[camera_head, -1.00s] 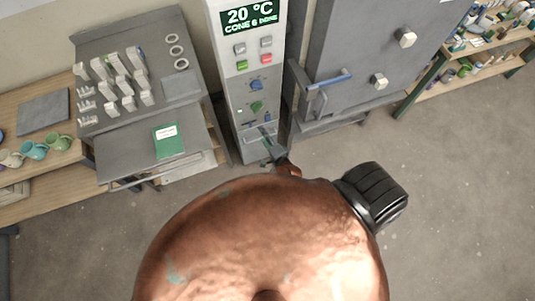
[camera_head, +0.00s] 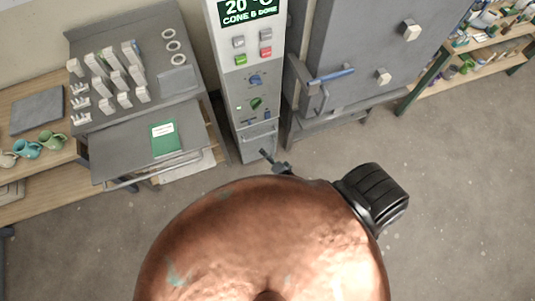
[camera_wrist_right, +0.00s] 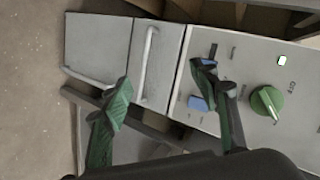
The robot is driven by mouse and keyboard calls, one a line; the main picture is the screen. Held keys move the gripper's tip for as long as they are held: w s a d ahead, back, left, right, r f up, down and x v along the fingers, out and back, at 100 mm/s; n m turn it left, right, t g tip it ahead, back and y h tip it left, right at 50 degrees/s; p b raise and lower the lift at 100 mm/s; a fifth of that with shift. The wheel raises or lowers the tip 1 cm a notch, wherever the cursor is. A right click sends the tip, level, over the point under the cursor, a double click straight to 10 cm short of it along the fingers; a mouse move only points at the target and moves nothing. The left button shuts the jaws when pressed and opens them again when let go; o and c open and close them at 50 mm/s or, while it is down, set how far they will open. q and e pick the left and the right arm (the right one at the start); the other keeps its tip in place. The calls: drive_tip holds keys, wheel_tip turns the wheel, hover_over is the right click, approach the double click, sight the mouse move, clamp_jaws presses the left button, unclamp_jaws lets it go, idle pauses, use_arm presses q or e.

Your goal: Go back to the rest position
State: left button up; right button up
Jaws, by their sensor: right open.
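My right gripper (camera_head: 272,161) is at the foot of the grey control column (camera_head: 258,105) in the head view, with its forearm mostly hidden behind my copper-coloured body. In the right wrist view the two green-tipped fingers (camera_wrist_right: 160,88) are spread apart with nothing between them. The column's panel, with a green knob (camera_wrist_right: 267,103) and a blue switch (camera_wrist_right: 200,104), lies beyond the fingers. I cannot tell the exact gap to the panel. My left gripper is not in view.
The grey kiln door (camera_head: 365,45) with its blue handle (camera_head: 331,76) is right of the column. A table with a green booklet (camera_head: 165,138) and white test pieces (camera_head: 107,78) is left. Shelves (camera_head: 462,78) stand far right. The floor (camera_head: 465,190) is clear.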

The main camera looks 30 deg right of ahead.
idle(0.6)
drive_tip(key=s+f+n+g+y+b, duration=0.15)
drive_tip(key=s+f+n+g, duration=0.55)
drive_tip(key=s+f, duration=1.15)
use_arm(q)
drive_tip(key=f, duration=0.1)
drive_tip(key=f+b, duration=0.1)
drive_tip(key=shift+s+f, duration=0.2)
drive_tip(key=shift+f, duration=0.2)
use_arm(e)
drive_tip(key=s+d+f+n+g, duration=0.1)
drive_tip(key=s+f+n, duration=0.1)
drive_tip(key=s, duration=0.5)
drive_tip(key=s+d+f+n+g+h, duration=0.1)
drive_tip(key=s+f+n, duration=0.1)
drive_tip(key=s+n, duration=0.2)
drive_tip(key=s+d+f+n+g, duration=0.1)
drive_tip(key=s+f+n+g, duration=0.1)
drive_tip(key=s, duration=0.9)
drive_tip(key=shift+f+n, duration=0.5)
drive_tip(key=shift+f, duration=0.1)
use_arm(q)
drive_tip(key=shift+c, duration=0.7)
use_arm(e)
drive_tip(key=shift+c, duration=0.7)
